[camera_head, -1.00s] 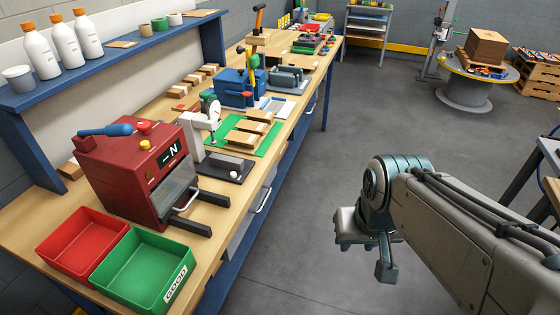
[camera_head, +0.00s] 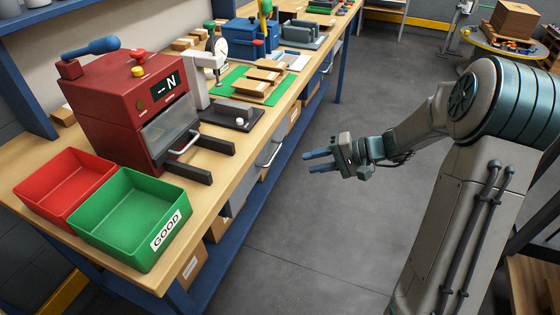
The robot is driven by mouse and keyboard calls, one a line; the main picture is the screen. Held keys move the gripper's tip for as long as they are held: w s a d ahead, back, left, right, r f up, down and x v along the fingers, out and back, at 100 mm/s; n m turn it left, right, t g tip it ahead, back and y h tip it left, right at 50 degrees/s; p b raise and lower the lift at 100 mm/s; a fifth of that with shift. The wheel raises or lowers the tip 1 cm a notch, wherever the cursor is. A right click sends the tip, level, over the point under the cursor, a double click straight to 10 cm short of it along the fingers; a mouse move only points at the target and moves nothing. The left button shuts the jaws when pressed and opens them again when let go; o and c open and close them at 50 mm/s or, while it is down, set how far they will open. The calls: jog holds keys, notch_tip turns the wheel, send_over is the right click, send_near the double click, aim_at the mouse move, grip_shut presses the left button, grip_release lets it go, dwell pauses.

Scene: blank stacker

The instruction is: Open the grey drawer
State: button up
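A grey drawer (camera_head: 239,190) sits under the front edge of the workbench, near the middle of the view. Its front shows at a steep angle and looks closed. A pale bar handle (camera_head: 271,151) sticks out from it. My gripper (camera_head: 308,161) is to the right of the handle, over the floor, with its two blue fingers pointing left toward the bench. The fingers are apart, with nothing between them. A gap shows between the fingertips and the handle.
The wooden workbench (camera_head: 229,167) carries a red press (camera_head: 125,105), a red bin (camera_head: 62,184) and a green bin (camera_head: 130,215). A blue lower shelf (camera_head: 245,222) holds cardboard boxes. Another handle (camera_head: 327,62) shows farther along.

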jog(key=w+d+f+m+t+y+b, duration=0.2)
jog(key=w+d+f+t, duration=0.15)
jog(key=w, duration=0.25)
jog(key=x, duration=1.4)
jog(key=shift+s+a+f, duration=0.2)
jog(key=shift+a+f, duration=0.15)
jog(key=shift+f, duration=0.1)
grip_shut()
